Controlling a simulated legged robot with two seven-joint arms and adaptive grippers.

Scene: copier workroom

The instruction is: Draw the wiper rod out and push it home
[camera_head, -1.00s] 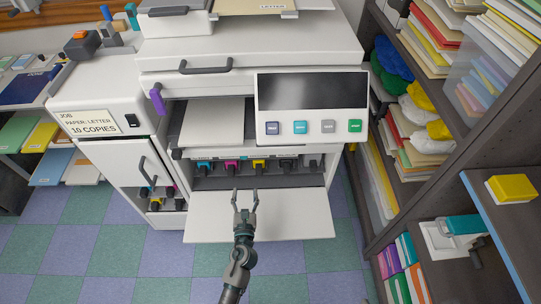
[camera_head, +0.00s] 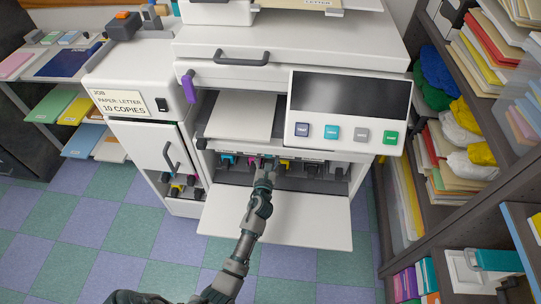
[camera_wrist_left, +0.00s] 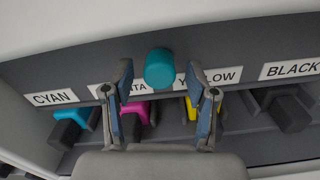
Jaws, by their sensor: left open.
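A round teal knob (camera_wrist_left: 159,68), which looks like the wiper rod's end, sticks out of the dark panel between the magenta and yellow labels. My left gripper (camera_head: 265,166) reaches into the copier's open front bay. In the wrist view its two fingers are open, one on each side of the knob, with visible gaps. The knob is not closed on. I cannot tell how far the rod extends behind it. In the head view my gripper largely hides this spot. My right gripper is not in view.
Cyan (camera_wrist_left: 68,124), magenta (camera_wrist_left: 134,116), yellow (camera_wrist_left: 192,108) and black (camera_wrist_left: 285,108) latches sit below the labels. The lowered front door (camera_head: 310,220) lies under my arm. The control panel (camera_head: 345,110) overhangs the bay on the right. Shelves (camera_head: 440,215) stand at right.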

